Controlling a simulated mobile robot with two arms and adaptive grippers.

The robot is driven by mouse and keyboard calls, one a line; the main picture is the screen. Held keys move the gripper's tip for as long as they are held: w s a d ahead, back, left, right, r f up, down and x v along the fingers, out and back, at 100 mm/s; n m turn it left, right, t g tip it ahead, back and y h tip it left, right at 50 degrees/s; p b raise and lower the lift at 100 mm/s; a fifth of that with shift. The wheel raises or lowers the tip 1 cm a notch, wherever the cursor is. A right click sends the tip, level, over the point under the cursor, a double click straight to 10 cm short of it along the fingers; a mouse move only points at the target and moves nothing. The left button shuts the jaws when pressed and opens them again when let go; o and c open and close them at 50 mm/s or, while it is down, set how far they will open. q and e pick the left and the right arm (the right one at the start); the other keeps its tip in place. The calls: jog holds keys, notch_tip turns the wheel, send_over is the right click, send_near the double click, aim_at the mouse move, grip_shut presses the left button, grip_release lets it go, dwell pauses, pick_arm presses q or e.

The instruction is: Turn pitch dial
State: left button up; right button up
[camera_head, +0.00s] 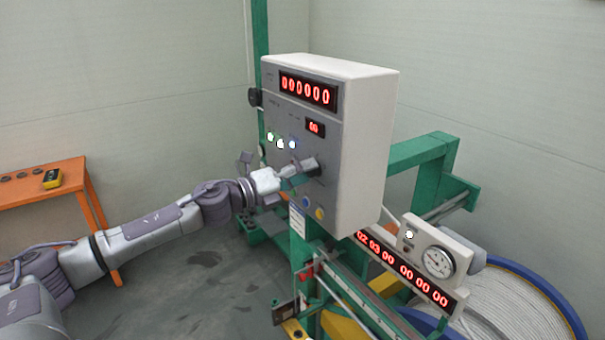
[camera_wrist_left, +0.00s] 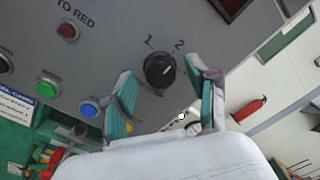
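A round black dial (camera_wrist_left: 160,70) with a light pointer mark sits on the grey panel, with the numbers 1 and 2 printed above it. The pointer leans toward the 2. I cannot read the word "pitch" by it. My left gripper (camera_wrist_left: 159,88) is open, with one teal-padded finger on each side of the dial and a gap visible between. In the head view my left gripper (camera_head: 302,173) is at the front of the control box (camera_head: 358,140) and hides the dial. My right gripper is not in view.
A red button (camera_wrist_left: 67,31), a green button (camera_wrist_left: 47,88) and a blue button (camera_wrist_left: 90,107) are on the panel near the dial. A round gauge (camera_head: 438,262) and red displays are below right. An orange table (camera_head: 45,190) stands at left.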

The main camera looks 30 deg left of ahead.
pick_arm(q)
jog(key=shift+s, duration=0.1)
jog(key=shift+s+a+f, duration=0.2)
jog(key=shift+s+a, duration=0.1)
jog(key=shift+s, duration=0.35)
jog(key=v, duration=1)
jog(key=shift+s+r, duration=0.15)
jog(key=shift+s, duration=0.05)
jog(key=shift+a, duration=0.1)
